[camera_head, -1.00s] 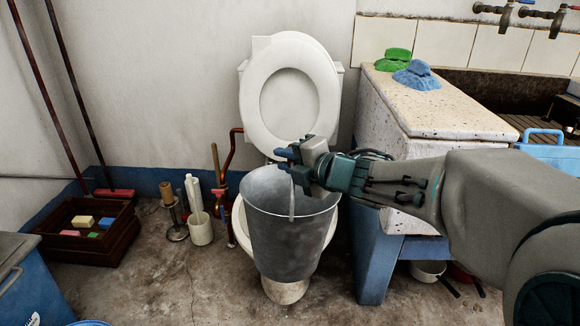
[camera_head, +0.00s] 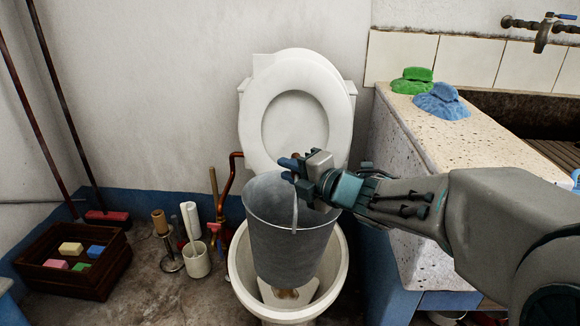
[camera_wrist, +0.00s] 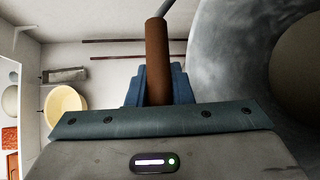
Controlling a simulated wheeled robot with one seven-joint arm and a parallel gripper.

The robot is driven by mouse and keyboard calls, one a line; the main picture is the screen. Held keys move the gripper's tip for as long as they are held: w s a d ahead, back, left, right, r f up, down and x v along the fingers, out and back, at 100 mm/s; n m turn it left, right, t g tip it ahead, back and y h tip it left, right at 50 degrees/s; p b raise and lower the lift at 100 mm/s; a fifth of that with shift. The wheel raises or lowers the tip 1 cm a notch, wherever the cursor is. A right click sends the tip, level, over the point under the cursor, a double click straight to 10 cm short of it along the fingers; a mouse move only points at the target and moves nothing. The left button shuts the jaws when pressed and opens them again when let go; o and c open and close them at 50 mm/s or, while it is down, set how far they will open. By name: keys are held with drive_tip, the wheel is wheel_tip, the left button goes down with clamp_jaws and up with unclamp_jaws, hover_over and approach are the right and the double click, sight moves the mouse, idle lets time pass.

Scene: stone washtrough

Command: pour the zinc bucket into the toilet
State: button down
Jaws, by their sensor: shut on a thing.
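The zinc bucket (camera_head: 289,240) hangs upright from my gripper (camera_head: 297,172), which is shut on the bucket's handle. In the wrist view the gripper (camera_wrist: 158,88) closes around the handle's brown grip (camera_wrist: 157,60), with the bucket's grey wall (camera_wrist: 225,60) at the right. The white toilet (camera_head: 239,275) stands behind and below the bucket, with its seat (camera_head: 252,110) raised against the wall. The bucket hides part of the toilet bowl. The bucket's contents cannot be made out.
A speckled stone ledge (camera_head: 440,150) is at the right, with green (camera_head: 412,82) and blue (camera_head: 442,102) cloths on top. At the left are a wooden crate (camera_head: 70,285) with sponges, a white cup (camera_head: 197,262) and a red broom head (camera_head: 107,218).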

drive_tip(key=w+r+m+g+p, duration=0.1)
drive_tip(key=w+r+p, duration=0.1)
drive_tip(key=p, duration=0.6)
drive_tip(key=shift+h, duration=0.4)
drive_tip(key=w+g+p, duration=0.1)
drive_tip(key=p, duration=0.3)
drive_tip(key=w+r+m+g+p, duration=0.1)
drive_tip(key=p, duration=0.4)
drive_tip(key=w+h+p, duration=0.1)
drive_tip(key=p, duration=0.3)
drive_tip(key=shift+r+m+g, duration=0.25)
drive_tip(key=shift+m+g, duration=0.15)
drive_tip(key=w+f+m+g+p, duration=0.1)
drive_tip(key=w+f+g+p, duration=0.2)
drive_tip(key=p, duration=1.4)
drive_tip(key=shift+w+a+f+m+h, duration=0.2)
drive_tip(key=shift+w+f+m+h, duration=0.25)
drive_tip(key=shift+w, duration=0.7)
drive_tip(key=shift+f+g, duration=0.1)
drive_tip(key=shift+g, duration=0.2)
drive_tip(key=shift+d, duration=0.1)
